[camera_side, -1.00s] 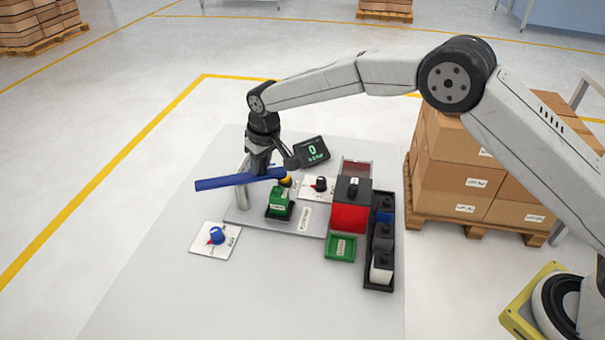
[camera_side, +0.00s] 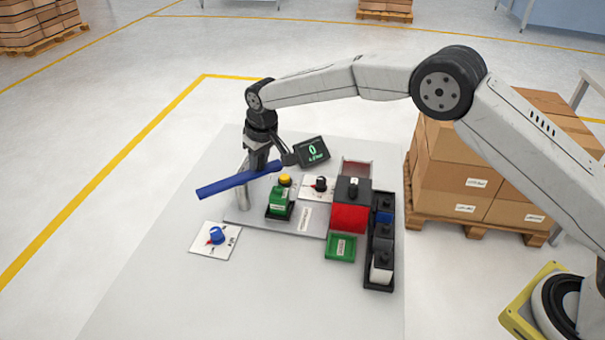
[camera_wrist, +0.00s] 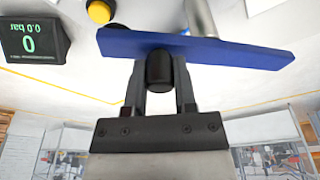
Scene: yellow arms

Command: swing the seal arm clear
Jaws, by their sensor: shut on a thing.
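The seal arm is a long blue bar (camera_side: 228,184) on top of a grey metal post (camera_side: 243,196). In the side view it slants from lower left to upper right, its right end near my gripper (camera_side: 258,166). In the wrist view the blue bar (camera_wrist: 215,50) crosses the top of the picture. My gripper (camera_wrist: 160,70) is shut on a short black knob (camera_wrist: 160,72) at the bar. The post (camera_wrist: 201,18) shows behind the bar. A green block (camera_side: 280,198) sits in a black holder on the plate, to the right of the bar and clear of it.
A yellow button (camera_side: 285,180) and a pressure display (camera_side: 312,151) reading 0 stand close to my gripper. A red box (camera_side: 350,218), a green tray (camera_side: 341,247) and a black rack (camera_side: 371,270) lie right. A blue dial (camera_side: 216,235) is at front left. The front table is clear.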

